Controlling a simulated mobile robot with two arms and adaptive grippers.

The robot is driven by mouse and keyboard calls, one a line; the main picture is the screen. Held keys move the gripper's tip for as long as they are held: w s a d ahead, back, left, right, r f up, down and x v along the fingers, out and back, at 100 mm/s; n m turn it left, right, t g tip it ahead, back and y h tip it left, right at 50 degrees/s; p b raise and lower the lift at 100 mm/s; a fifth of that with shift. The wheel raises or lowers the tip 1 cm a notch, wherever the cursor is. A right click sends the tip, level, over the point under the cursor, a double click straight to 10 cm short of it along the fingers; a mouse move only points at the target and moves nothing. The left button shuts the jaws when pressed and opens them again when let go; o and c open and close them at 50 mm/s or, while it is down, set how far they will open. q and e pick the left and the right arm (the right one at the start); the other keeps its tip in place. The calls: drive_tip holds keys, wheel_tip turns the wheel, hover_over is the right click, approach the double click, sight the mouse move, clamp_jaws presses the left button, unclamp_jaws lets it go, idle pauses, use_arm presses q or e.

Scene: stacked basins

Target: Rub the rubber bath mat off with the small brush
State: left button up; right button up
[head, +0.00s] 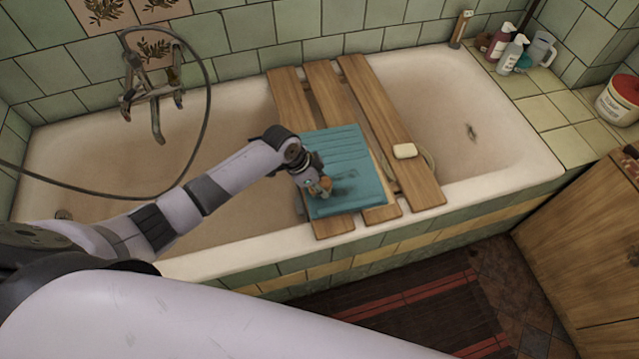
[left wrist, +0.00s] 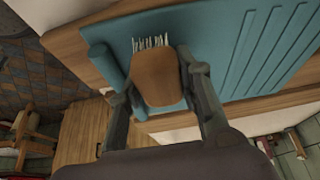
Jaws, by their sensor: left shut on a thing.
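The teal rubber bath mat (head: 345,160) lies on the wooden slats across the bathtub. Its far part has raised ribs, and a dark smudge shows on its nearer part. In the left wrist view the mat (left wrist: 215,45) fills the upper part, with one rolled or raised edge at its left. My left gripper (head: 320,188) is over the near left part of the mat. It is shut on the small brush (left wrist: 158,77), which has a brown wooden body and pale bristles pointing to the mat. I cannot tell whether the bristles touch it. My right gripper is not in view.
Wooden slats (head: 412,178) span the bathtub (head: 475,90), with a soap bar (head: 404,151) on the right slat. A shower hose (head: 207,95) hangs at the left. Bottles (head: 511,54) and a red-and-white tub (head: 620,100) stand on the right ledge. A wooden cabinet (head: 585,240) is at the right.

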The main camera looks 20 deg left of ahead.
use_arm(q)
drive_tip(key=shift+w+f, duration=0.1)
drive_tip(key=shift+f, duration=0.15)
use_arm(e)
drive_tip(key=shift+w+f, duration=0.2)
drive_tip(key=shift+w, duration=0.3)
use_arm(q)
drive_tip(key=shift+f+b, duration=0.35)
drive_tip(key=shift+f, duration=0.05)
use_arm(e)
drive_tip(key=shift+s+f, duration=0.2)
